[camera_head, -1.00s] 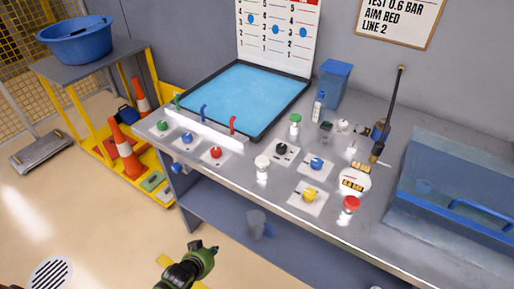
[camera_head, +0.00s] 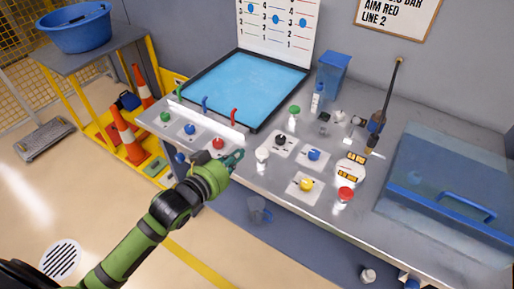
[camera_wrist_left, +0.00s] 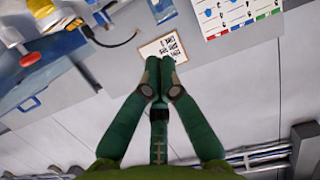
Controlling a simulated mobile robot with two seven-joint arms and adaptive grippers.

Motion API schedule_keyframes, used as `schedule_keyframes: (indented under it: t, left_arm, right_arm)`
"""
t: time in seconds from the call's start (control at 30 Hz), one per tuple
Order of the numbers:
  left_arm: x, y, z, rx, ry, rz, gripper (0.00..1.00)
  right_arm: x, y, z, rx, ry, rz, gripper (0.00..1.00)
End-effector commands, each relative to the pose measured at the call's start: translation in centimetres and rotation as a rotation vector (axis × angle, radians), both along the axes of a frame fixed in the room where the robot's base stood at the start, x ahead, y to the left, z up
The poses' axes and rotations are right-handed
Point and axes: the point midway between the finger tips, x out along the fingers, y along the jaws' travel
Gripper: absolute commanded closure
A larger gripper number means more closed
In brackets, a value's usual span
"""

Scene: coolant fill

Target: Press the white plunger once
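The white plunger (camera_head: 262,154) stands upright on the front part of the grey bench, between the red knob and the black knob. My left gripper (camera_head: 238,157) reaches in from the lower left, over the bench's front edge. Its tips are just left of the white plunger, with a small gap in the picture. In the left wrist view the two green fingers (camera_wrist_left: 159,75) meet at their tips with nothing seen between them. The white plunger cannot be made out in the wrist view. My right gripper is not in view.
Red (camera_head: 218,144), black (camera_head: 280,140), blue (camera_head: 313,155) and yellow (camera_head: 306,184) knobs sit close by. A red-topped plunger (camera_head: 345,194) and green-topped plunger (camera_head: 294,110) stand near.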

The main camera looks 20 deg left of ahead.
Motion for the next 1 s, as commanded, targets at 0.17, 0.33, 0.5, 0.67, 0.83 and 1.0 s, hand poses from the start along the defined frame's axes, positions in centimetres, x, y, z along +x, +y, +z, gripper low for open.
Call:
schedule_keyframes:
  t: [0.17, 0.33, 0.5, 0.67, 0.83, 1.0]
  left_arm:
    - [0.9, -0.2, -0.1, 0.0, 0.0, 0.001, 1.0]
    - [3.4, -1.0, -0.6, 0.0, -0.001, 0.002, 1.0]
    - [6.4, -2.0, -1.4, 0.0, 0.0, 0.002, 1.0]
    - [9.0, -2.9, -2.1, 0.0, -0.001, 0.001, 1.0]
    - [9.2, -2.9, -4.7, 0.001, 0.005, 0.001, 1.0]
    - [9.3, -2.9, -6.1, 0.001, 0.001, 0.0, 1.0]
  right_arm:
    - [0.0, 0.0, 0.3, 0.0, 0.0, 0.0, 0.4]
    - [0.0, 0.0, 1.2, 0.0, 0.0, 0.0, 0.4]
    - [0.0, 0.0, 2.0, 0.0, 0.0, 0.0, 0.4]
    - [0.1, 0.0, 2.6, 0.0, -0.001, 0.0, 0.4]
    - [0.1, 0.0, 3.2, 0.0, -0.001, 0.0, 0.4]
    - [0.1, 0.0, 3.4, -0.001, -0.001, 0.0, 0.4]
